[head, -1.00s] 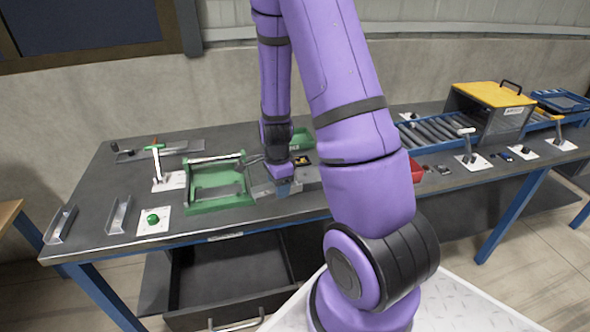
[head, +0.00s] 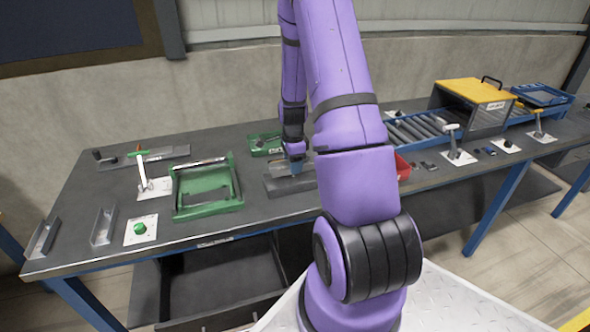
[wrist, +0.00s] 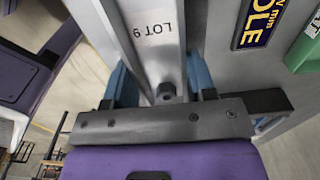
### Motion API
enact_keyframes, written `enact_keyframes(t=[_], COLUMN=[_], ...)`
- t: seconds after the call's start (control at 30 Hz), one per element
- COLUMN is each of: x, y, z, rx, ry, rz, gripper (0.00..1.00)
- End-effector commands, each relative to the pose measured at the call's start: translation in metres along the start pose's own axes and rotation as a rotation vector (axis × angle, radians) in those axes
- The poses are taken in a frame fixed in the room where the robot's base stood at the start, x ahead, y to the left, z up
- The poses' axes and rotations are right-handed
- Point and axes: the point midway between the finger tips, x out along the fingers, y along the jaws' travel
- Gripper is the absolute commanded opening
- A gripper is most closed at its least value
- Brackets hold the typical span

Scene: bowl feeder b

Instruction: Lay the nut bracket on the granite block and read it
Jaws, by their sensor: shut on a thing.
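My gripper (head: 296,168) is over a dark grey slab (head: 272,189), likely the granite block, right of the green fixture. In the wrist view my gripper's blue fingers (wrist: 162,80) are shut on a grey metal channel-shaped piece, the nut bracket (wrist: 150,52). Its face carries the mark "LOT 9", upside down in this view, and a dark round nut (wrist: 166,91) sits between the fingers. In the head view the bracket is too small to make out clearly. I cannot tell whether it touches the slab.
A dark label with yellow letters (wrist: 262,22) lies right of the bracket in the wrist view. A green fixture (head: 207,209) stands left of the slab, a green bin (head: 258,151) behind, a red bin (head: 403,168) right. A drawer (head: 220,285) hangs open below.

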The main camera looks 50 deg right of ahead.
Motion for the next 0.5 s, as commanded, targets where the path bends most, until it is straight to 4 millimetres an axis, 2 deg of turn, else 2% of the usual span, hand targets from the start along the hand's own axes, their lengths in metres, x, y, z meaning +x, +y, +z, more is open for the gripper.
enact_keyframes(t=[0.2,0.4,0.5], x=[0.002,0.032,0.037], y=[-0.011,-0.011,-0.011], z=[-0.012,-0.011,-0.011], rx=[0.002,0.0,0.0], ry=[0.0,0.0,0.0], rz=[-0.001,0.002,0.0], gripper=[0.24,0.24,0.24])
